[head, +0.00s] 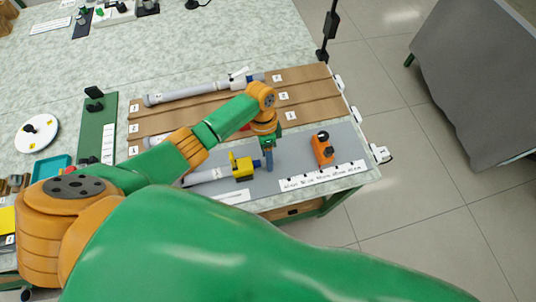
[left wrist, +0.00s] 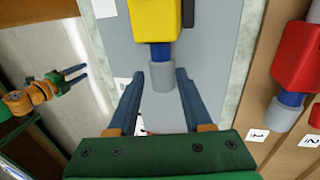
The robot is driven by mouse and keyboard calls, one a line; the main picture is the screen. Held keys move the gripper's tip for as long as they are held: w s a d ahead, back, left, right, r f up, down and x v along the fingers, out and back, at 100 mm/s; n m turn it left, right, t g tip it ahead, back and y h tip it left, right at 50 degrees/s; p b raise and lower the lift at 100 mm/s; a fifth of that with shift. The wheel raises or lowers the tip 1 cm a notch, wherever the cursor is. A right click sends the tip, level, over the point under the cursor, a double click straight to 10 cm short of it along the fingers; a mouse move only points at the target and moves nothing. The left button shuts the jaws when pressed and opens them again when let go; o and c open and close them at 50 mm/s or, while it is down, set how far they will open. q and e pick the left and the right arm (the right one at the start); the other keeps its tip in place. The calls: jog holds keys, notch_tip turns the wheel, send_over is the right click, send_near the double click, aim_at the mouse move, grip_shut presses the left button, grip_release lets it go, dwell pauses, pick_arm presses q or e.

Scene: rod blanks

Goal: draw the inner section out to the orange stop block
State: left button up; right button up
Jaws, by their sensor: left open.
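The telescoping rod on the grey mat shows a pale grey outer tube (head: 208,176), a yellow clamp block (head: 242,168) and a short blue piece (head: 257,163) at its right end. In the left wrist view the yellow block (left wrist: 155,18) leads to a blue neck (left wrist: 160,51) and a grey end piece (left wrist: 162,77). My left gripper (head: 268,160) is open, its fingers (left wrist: 158,76) on either side of the grey end, with gaps visible. The orange stop block (head: 322,148) stands right of the gripper. My right gripper (left wrist: 77,74) shows in the left wrist view, its fingers apart and empty.
A white marked strip (head: 322,176) lies along the mat's front edge. Brown grooved boards (head: 310,97) behind carry another grey rod (head: 188,92). A red block (left wrist: 298,55) with a blue neck shows in the left wrist view. The mat between gripper and stop block looks clear.

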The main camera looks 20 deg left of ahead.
pick_arm(q)
jog(key=shift+w+f, duration=0.2)
jog(key=shift+f, duration=0.1)
grip_shut()
dwell(1.2)
